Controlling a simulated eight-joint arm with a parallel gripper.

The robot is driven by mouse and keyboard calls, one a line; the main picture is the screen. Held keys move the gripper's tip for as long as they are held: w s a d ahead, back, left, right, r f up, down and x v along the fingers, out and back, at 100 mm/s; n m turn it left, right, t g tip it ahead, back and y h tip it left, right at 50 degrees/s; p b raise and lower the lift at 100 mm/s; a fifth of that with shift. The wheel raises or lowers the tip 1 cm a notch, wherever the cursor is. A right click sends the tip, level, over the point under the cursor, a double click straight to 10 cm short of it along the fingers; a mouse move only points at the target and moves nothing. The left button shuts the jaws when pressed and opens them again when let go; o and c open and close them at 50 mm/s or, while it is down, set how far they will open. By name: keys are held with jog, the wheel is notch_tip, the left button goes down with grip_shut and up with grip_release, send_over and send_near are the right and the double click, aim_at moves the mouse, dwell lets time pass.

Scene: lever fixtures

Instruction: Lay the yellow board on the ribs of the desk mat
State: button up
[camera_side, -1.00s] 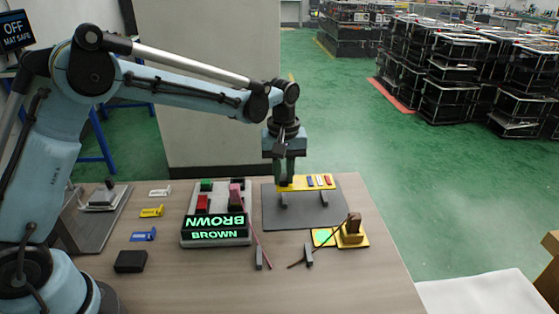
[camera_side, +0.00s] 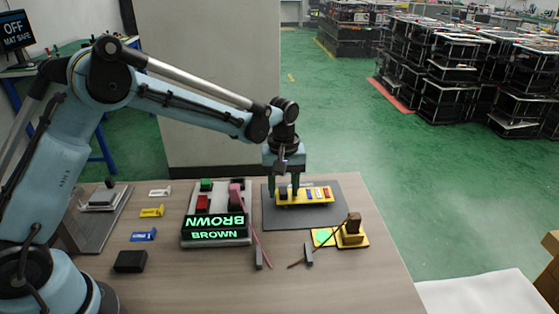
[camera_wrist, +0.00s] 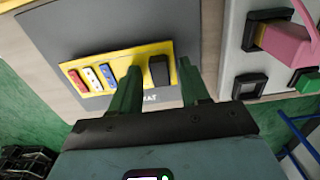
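The yellow board (camera_side: 318,201) lies flat over the grey desk mat (camera_side: 262,218), apparently on the ribs, which it now hides. It carries small blue, white and red pieces and a dark block. The board also shows in the wrist view (camera_wrist: 120,60), with the dark block (camera_wrist: 159,71) near its right end. My gripper (camera_side: 290,193) points down at the board's left part. In the wrist view its fingers (camera_wrist: 160,87) are spread apart, one on each side of the dark block, with visible gaps. Exact contact under the board cannot be seen.
A grey control panel (camera_side: 216,215) with a BROWN sign stands left of the mat. A yellow base with a brown block (camera_side: 351,229) and thin levers stand in front of it. Small tags and a black box (camera_side: 130,261) lie at left. A monitor (camera_side: 15,31) reads OFF, MAT SAFE.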

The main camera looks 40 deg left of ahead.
notch_tip(320, 180, up, 12)
jog(key=s+a+r+m+t, duration=0.2)
jog(key=s+r+m+t, duration=0.15)
jog(key=s, duration=0.55)
jog(key=s+a+f+m+t, duration=0.2)
jog(key=s+f+m+t, duration=0.1)
jog(key=s, duration=0.7)
jog(key=shift+f+m+t, duration=0.35)
jog(key=shift+f+m, duration=0.25)
jog(key=shift+m, duration=0.65)
